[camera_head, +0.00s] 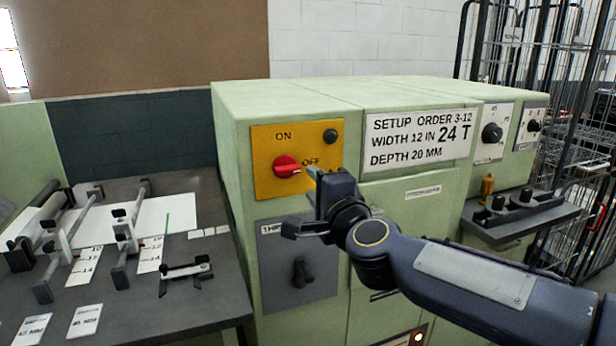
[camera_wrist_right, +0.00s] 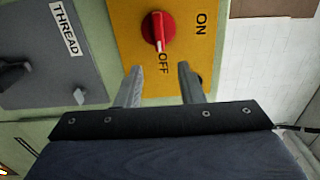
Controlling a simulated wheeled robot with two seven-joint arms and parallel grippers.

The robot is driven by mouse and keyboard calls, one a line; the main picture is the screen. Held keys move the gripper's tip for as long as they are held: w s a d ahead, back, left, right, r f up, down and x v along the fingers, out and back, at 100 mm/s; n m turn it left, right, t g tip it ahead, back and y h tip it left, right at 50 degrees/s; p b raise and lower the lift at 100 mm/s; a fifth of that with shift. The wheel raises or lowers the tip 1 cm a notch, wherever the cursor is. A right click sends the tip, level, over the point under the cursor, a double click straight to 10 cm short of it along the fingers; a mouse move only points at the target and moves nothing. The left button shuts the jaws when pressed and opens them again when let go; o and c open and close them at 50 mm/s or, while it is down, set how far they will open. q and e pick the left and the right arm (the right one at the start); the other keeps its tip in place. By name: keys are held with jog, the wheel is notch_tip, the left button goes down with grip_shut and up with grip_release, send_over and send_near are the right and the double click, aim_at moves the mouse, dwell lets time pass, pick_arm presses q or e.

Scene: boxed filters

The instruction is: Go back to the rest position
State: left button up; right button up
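My right gripper (camera_head: 312,200) is in front of the green machine, just below and right of the red knob (camera_head: 287,166) on the yellow panel (camera_head: 262,188). In the right wrist view my right gripper (camera_wrist_right: 160,82) has its two fingers apart with nothing between them. The red knob (camera_wrist_right: 158,31) lies beyond the fingertips, apart from them, near the word OFF. In the head view its white mark points right, toward OFF. My left gripper is not in view.
The green machine (camera_head: 290,100) fills the middle. A grey THREAD panel (camera_head: 275,262) with a dark knob (camera_head: 302,272) is below the yellow panel. A dark table (camera_head: 210,312) with gauges and labels is at left. A wire cage (camera_head: 560,150) stands at right.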

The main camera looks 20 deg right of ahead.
jog(key=shift+s, duration=0.55)
jog(key=s+f+n+g+y+p, duration=0.1)
jog(key=s+f+n+g+p, duration=0.3)
jog(key=s, duration=0.9)
jog(key=s+f+n+g+y+p, duration=0.2)
jog(key=s+f+n+g, duration=0.6)
jog(key=s+f+n, duration=0.4)
notch_tip(320, 180, down, 2)
jog(key=shift+s+d+p, duration=0.35)
jog(key=shift+s+p, duration=0.55)
jog(key=shift+s, duration=0.35)
